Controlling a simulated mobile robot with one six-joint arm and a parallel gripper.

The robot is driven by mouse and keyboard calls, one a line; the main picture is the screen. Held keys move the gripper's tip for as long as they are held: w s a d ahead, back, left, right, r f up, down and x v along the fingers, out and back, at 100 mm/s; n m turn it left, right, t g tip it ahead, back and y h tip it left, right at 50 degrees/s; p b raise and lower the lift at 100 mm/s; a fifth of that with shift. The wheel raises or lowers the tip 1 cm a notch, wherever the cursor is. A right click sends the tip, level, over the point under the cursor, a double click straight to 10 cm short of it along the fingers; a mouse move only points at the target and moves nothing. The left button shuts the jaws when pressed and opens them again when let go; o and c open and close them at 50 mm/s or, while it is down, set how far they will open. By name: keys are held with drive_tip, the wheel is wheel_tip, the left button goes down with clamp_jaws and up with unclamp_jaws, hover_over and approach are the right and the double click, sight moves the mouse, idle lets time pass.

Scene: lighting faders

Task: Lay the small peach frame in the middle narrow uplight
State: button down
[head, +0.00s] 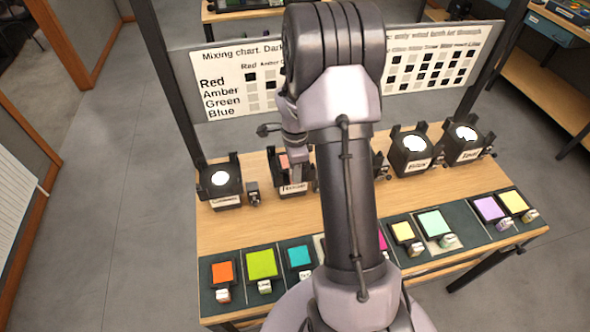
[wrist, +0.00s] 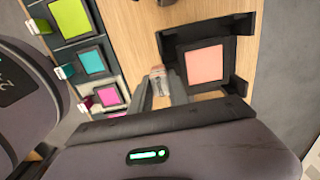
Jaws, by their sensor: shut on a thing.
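The small peach frame (wrist: 206,64), a peach sheet in a dark border, lies between the black upright brackets of an uplight (wrist: 185,42) in the wrist view. In the head view part of its peach face (head: 284,161) shows over the second uplight from the left (head: 294,189), whose label is too small to read surely. My gripper (wrist: 159,82) is shut on a small light tab at the frame's near side. I cannot tell whether the frame rests on the uplight or is held just above. My arm hides part of this uplight in the head view.
A lit uplight (head: 221,180) stands left, with a small dark block (head: 253,194) beside it. Lit uplights (head: 411,150) and (head: 465,140) stand right. Coloured frames, including orange (head: 223,272), green (head: 262,263) and teal (head: 299,256), lie along the front. A chart board (head: 240,85) stands behind.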

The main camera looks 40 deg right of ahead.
drive_tip(key=shift+f+b, duration=0.5)
drive_tip(key=shift+f, duration=0.2)
drive_tip(key=c, duration=1.2)
unclamp_jaws()
drive_tip(key=shift+o, duration=0.2)
wheel_tip(320, 180, up, 24)
drive_tip(key=p, duration=1)
drive_tip(key=shift+r+p, duration=0.2)
drive_tip(key=shift+p, duration=0.15)
